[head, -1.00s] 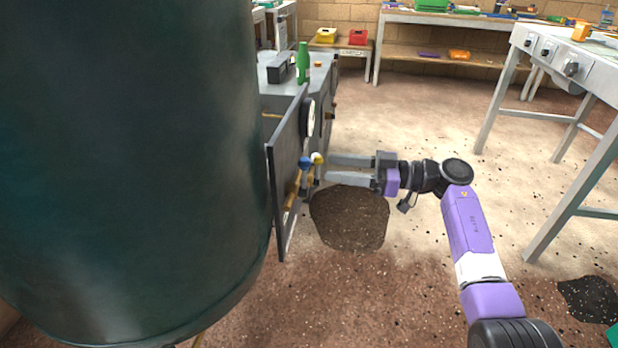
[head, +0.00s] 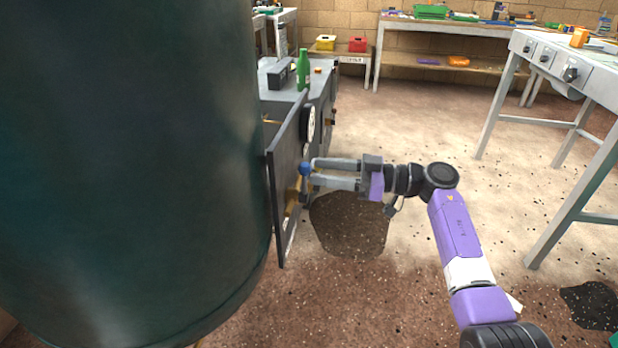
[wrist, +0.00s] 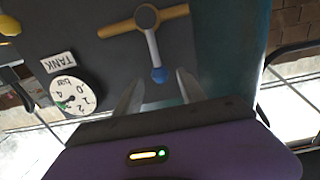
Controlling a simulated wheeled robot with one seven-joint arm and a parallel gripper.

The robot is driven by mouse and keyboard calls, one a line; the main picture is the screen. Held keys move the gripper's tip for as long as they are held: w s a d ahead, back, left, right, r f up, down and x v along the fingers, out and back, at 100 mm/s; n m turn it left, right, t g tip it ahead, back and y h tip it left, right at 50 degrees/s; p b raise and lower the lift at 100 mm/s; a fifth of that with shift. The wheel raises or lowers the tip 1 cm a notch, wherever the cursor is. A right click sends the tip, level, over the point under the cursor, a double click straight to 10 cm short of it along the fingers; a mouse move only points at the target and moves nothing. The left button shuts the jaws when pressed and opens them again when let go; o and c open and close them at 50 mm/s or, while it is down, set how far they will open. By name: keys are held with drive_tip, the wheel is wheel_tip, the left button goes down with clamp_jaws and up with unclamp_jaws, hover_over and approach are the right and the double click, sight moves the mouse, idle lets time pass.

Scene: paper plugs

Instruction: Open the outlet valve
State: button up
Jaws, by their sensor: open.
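A panel (head: 284,150) carries a valve with a brass pipe (wrist: 118,28) and a grey lever (wrist: 151,45) ending in a blue ball (wrist: 158,75). The blue ball (head: 305,168) also shows in the head view, at my fingertips. My gripper (head: 311,173) is open and faces the panel, one finger on each side of the ball in the wrist view. I cannot tell whether a finger touches it. A yellow knob (wrist: 9,25) shows at the wrist view's upper left. No label naming the outlet valve is readable.
A gauge (wrist: 75,97) marked TANK sits beside the valve on the panel. A large dark green tank (head: 120,150) fills the left of the head view. A grey table (head: 560,65) stands right. A dark patch (head: 350,235) lies on the open floor below my gripper.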

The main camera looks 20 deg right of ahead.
drive_tip(key=shift+p+x, duration=0.7)
drive_tip(key=shift+x, duration=0.8)
drive_tip(key=shift+c, duration=0.5)
drive_tip(key=c, duration=0.8)
